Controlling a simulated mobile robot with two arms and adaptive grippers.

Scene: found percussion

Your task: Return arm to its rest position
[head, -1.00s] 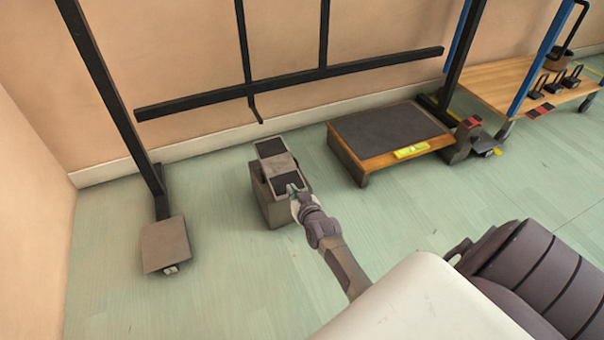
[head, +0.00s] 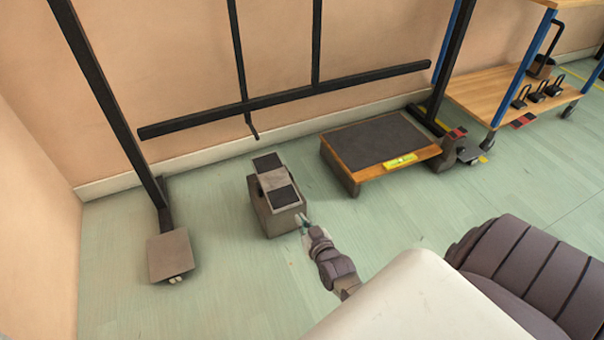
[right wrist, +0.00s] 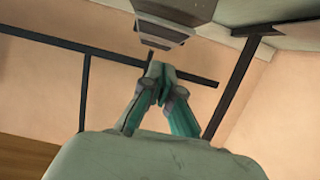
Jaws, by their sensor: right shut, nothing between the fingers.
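My right gripper (head: 303,222) is in the head view, just right of and in front of a grey box with black pads on top (head: 275,196). A small gap seems to separate them, though the exact distance is hard to judge. In the right wrist view the fingers of my right gripper (right wrist: 159,70) meet at their tips, with nothing held between them. The right arm runs back from the gripper toward the bottom of the head view, partly hidden by my pale body. My left gripper is not in view.
A black metal frame (head: 285,96) stands along the wall, with a grey foot plate (head: 170,254) at left. A low wooden step with a dark top (head: 375,138) sits to the right. A wooden cart (head: 480,92) stands at far right. Green floor is open at front left.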

